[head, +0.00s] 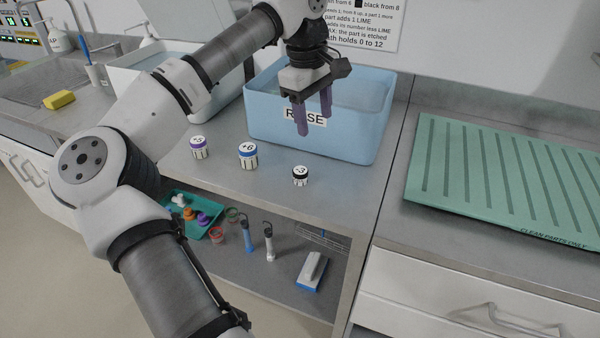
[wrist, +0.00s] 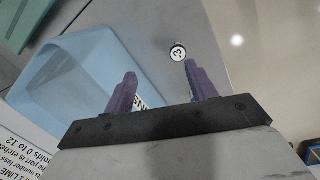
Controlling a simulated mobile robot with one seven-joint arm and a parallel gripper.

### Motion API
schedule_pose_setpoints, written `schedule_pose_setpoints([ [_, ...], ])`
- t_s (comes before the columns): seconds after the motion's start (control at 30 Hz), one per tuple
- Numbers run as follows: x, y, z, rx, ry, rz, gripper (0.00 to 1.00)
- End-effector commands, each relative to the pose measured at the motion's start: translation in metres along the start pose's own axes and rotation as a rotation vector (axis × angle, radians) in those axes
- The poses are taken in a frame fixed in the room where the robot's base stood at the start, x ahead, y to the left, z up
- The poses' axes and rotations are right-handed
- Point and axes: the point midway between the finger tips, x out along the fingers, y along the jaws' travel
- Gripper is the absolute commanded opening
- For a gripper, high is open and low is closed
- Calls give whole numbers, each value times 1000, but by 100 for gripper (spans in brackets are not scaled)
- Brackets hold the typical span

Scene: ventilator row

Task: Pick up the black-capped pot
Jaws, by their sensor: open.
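The black-capped pot (head: 300,176) is small and white with a black rim around a white top marked -3. It stands upright on the grey counter near its front edge, in front of the blue RINSE tub. It also shows in the wrist view (wrist: 178,53), just beyond the right-hand finger. My gripper (head: 314,122) hangs in front of the tub's RINSE label, above and behind the pot, apart from it. Its two purple fingers are open with nothing between them, as the wrist view (wrist: 160,82) also shows.
A blue-banded pot (head: 248,155) marked +6 and a purple-capped pot (head: 198,147) stand to the left. The blue tub (head: 350,145) stands behind. A green ribbed mat (head: 470,200) lies at right. A lower shelf holds a teal tray (head: 213,232) and brushes.

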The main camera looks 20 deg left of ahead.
Motion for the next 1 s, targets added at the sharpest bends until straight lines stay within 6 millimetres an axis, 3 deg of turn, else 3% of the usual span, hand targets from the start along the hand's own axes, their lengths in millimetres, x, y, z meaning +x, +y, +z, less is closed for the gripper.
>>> schedule_pose_setpoints([
  [0.1,2,-20,-27,-26,69,-85,56],
  [0.2,13,-26,-33,-27,81,-106,56],
  [0.5,69,-30,-35,-26,76,-103,56],
  [0.87,95,-31,-35,-25,77,-102,56],
  [1.0,114,-31,-32,-24,75,-102,56],
])
